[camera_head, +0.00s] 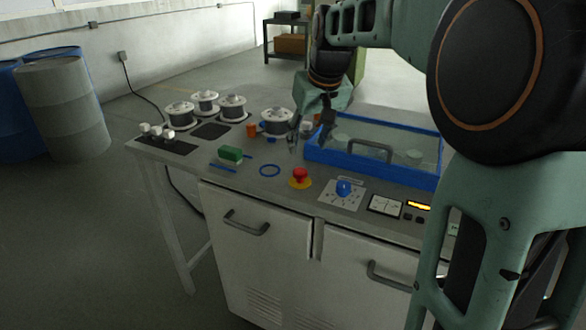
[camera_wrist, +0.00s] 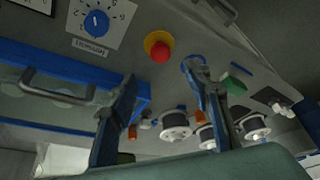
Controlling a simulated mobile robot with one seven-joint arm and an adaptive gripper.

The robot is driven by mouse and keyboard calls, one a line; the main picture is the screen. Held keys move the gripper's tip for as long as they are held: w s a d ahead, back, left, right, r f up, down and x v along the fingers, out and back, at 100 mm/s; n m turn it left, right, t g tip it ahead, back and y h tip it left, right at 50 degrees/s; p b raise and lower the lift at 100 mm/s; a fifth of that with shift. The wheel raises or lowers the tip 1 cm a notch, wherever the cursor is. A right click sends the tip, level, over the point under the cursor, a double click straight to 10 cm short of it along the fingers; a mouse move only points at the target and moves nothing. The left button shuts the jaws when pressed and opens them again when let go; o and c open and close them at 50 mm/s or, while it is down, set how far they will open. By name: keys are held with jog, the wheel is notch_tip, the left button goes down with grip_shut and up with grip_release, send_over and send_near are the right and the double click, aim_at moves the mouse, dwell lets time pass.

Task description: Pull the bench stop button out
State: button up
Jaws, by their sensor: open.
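The bench stop button (camera_head: 300,175) is a red mushroom head on a yellow disc, set in the grey bench top near its front edge. In the wrist view the red button (camera_wrist: 160,56) shows above and between my fingers. My gripper (camera_head: 309,146) is open and empty above the bench, behind the button and beside the blue-framed tank. The fingers (camera_wrist: 163,90) are well apart and do not touch the button. I cannot tell whether the button is pressed in.
The blue-framed tank (camera_head: 316,155) with a handle is just right of my gripper. A blue dial (camera_head: 343,188) is right of the button. The bench around the button is clear.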

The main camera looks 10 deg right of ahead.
aim_at(301, 171)
jog(key=b+x, duration=0.1)
jog(key=x, duration=0.9)
jog(key=shift+a+f, duration=0.15)
jog(key=shift+f, duration=0.2)
grip_shut()
